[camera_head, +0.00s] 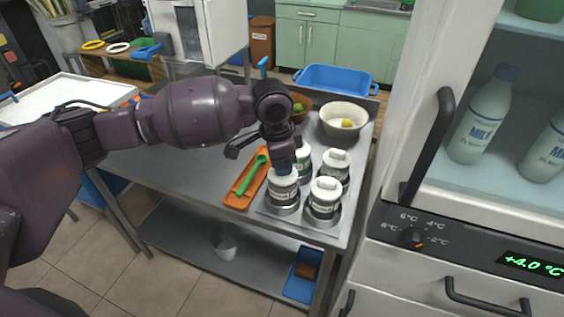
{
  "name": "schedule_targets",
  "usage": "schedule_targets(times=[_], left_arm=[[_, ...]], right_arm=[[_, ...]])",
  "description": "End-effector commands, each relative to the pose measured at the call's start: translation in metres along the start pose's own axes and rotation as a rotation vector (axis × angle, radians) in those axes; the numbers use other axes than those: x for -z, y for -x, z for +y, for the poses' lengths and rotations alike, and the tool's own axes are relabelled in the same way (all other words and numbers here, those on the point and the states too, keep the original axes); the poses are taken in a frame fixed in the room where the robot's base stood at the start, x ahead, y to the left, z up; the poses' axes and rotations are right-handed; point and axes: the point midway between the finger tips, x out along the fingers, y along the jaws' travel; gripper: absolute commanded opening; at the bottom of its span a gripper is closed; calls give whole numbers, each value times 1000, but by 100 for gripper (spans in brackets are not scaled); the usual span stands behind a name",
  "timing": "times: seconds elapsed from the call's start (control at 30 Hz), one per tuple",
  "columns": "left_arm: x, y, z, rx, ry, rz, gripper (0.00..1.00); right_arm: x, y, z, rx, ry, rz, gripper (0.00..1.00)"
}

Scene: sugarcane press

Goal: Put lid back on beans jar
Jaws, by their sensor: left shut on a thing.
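My left gripper (283,166) points down over the front-left jar (284,191) and is shut on that jar's white lid (284,179), which sits at or just above the jar's top; I cannot tell whether it touches. The fingertips are small and partly hidden by my wrist. Three similar jars stand close by: one front right (324,197), one back right (335,164) and one behind my gripper (303,160), partly hidden. The labels are too small to read, so I cannot tell which is beans. My right gripper is not in view.
The jars stand in a metal holder on a steel table (180,165). An orange tray (240,195) with a green spoon (249,177) lies left of them. A white bowl (343,117) and blue bin (335,79) are behind. A fridge (450,220) stands close on the right.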

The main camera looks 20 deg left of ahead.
Motion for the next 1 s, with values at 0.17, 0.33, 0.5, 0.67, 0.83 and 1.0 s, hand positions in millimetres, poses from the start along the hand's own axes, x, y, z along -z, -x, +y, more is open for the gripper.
schedule_targets(times=[0.17, 0.33, 0.5, 0.67, 0.83, 1.0], left_arm=[[0, 0, 0, 0, 0, 0, 0], [0, 0, 0, 0, 0, 0, 0], [0, 0, 0, 0, 0, 0, 0], [0, 0, 0, 0, 0, 0, 0], [0, 0, 0, 0, 0, 0, 0], [0, -1, 0, 1, 0, 0, 0]], right_arm=[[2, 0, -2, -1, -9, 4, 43], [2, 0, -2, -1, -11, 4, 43], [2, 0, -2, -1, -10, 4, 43], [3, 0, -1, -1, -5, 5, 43], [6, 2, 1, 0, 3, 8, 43], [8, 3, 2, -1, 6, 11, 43]])
